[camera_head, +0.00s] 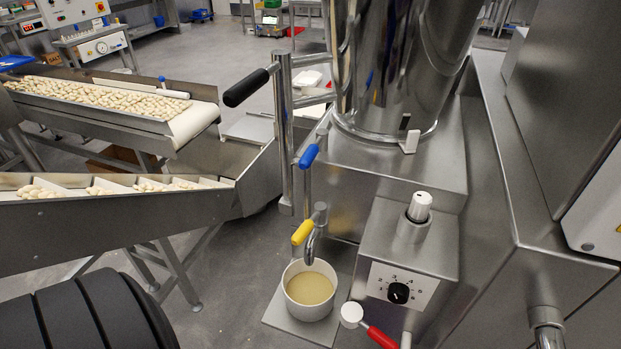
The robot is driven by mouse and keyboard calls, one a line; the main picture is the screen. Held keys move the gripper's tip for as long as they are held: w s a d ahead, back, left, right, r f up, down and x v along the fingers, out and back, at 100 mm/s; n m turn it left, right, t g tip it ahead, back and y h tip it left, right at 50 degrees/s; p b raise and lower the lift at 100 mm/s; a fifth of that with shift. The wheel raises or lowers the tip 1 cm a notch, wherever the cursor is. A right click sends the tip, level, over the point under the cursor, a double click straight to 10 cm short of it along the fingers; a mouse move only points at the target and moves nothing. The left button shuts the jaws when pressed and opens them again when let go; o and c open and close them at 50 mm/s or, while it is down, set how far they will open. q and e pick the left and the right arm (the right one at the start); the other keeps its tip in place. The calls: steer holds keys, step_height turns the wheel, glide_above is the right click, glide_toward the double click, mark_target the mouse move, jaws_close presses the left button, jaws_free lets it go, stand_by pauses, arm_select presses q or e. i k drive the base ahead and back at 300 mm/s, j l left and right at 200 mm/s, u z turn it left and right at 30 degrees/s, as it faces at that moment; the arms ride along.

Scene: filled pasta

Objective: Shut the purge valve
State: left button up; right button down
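A metal tap with a yellow lever (303,232) has its bent spout over a white bucket (309,306). The bucket holds pale yellow-beige liquid. I cannot tell for sure that this tap is the purge valve, and no stream from its spout can be made out. A blue lever (308,156) sits on the thin pipe above it. A red handle (382,337) with a white round end lies or sticks out at the bottom edge, right of the bucket. Neither of my grippers is in view.
A steel machine with a shiny cylinder (404,60) stands behind the levers. A black-gripped crank (246,87) juts left. A control box (410,255) with a dial stands right of the bucket. Conveyors (198,122) with pasta are at left. Grey floor shows between.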

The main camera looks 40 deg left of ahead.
mark_target(320, 216)
steer(key=j+u, duration=0.2)
steer(key=u, duration=1.05)
